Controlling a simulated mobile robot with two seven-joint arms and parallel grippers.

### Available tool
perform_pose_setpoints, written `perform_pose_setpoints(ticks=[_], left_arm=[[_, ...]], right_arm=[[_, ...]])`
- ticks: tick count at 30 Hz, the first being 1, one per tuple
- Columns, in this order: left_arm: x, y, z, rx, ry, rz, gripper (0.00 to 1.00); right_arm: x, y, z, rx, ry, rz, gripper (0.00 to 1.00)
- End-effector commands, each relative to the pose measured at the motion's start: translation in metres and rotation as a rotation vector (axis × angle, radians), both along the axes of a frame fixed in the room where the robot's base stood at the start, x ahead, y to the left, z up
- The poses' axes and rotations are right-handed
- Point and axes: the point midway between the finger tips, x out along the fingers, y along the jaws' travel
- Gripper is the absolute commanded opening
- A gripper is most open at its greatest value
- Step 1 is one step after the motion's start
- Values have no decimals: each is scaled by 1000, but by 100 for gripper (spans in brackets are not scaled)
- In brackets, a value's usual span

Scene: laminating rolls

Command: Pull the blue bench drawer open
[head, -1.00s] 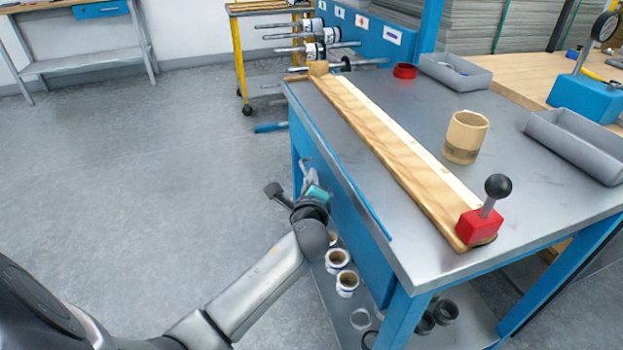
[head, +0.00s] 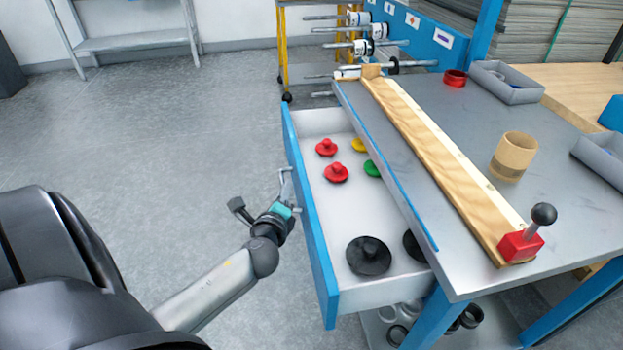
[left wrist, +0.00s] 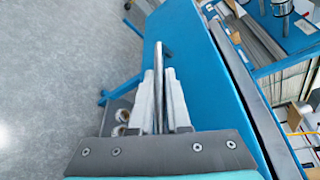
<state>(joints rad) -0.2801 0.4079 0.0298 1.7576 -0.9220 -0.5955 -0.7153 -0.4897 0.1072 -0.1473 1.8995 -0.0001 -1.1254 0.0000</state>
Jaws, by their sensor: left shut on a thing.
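The blue bench drawer (head: 318,246) stands well open, out from under the grey bench top (head: 455,235). Its white inside shows red knobbed discs (head: 336,173), a yellow one (head: 359,145), a green one (head: 372,168) and black ones (head: 369,256). My left gripper (head: 287,196) is at the drawer's outer face, shut on its bar handle (head: 285,178). In the left wrist view, the fingers (left wrist: 162,98) close around the metal handle (left wrist: 158,62) in front of the blue drawer front (left wrist: 200,75). My right gripper is not in view.
On the bench top lie a wooden strip (head: 430,150), a red block with a black-knobbed lever (head: 521,245), a cardboard tube (head: 514,156) and grey trays (head: 506,82). A yellow rack with rolls (head: 283,50) stands behind. The floor left of the drawer is clear.

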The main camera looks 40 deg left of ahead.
Motion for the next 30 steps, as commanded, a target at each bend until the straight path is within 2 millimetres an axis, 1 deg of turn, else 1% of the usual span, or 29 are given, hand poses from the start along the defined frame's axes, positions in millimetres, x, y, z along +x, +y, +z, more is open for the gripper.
perform_pose_setpoints(ticks=[1, 6, 12, 19, 30], left_arm=[[-12, 8, -1, 0, 7, -1, 0], [-37, 30, -2, -1, 4, 0, 0], [-56, 46, -2, -2, 2, 0, 0], [-65, 54, -2, -3, 1, 0, 0], [-65, 55, -2, -4, 1, 0, 0]], right_arm=[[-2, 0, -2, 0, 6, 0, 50], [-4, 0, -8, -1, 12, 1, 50], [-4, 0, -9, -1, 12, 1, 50], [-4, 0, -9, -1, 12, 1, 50], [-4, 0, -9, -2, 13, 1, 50]])
